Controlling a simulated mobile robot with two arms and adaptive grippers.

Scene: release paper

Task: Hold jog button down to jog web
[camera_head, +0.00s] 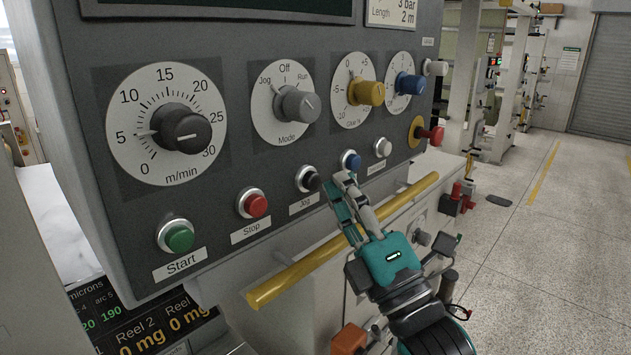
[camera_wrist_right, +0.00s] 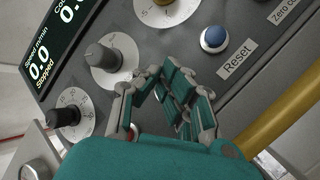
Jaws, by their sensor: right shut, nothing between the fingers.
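The black jog button (camera_head: 308,179) sits above its "Jog" label on the grey control panel (camera_head: 232,181), between the red and blue buttons. My right gripper (camera_head: 341,184) is shut and empty. Its fingertips are just right of the jog button in the head view; I cannot tell whether they touch the panel. In the right wrist view the gripper (camera_wrist_right: 160,78) covers the area where the jog button lies, so the button is hidden there. The grey mode knob (camera_head: 297,104) is above, with Jog, Off and Run marks. My left gripper is not in view.
The green start button (camera_head: 179,238), red stop button (camera_head: 255,206) and blue reset button (camera_head: 350,160) are close by. A yellow bar (camera_head: 300,277) runs below the buttons. A red knob (camera_head: 432,135) sticks out at right. The display (camera_wrist_right: 45,62) reads 0.0, Stopped.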

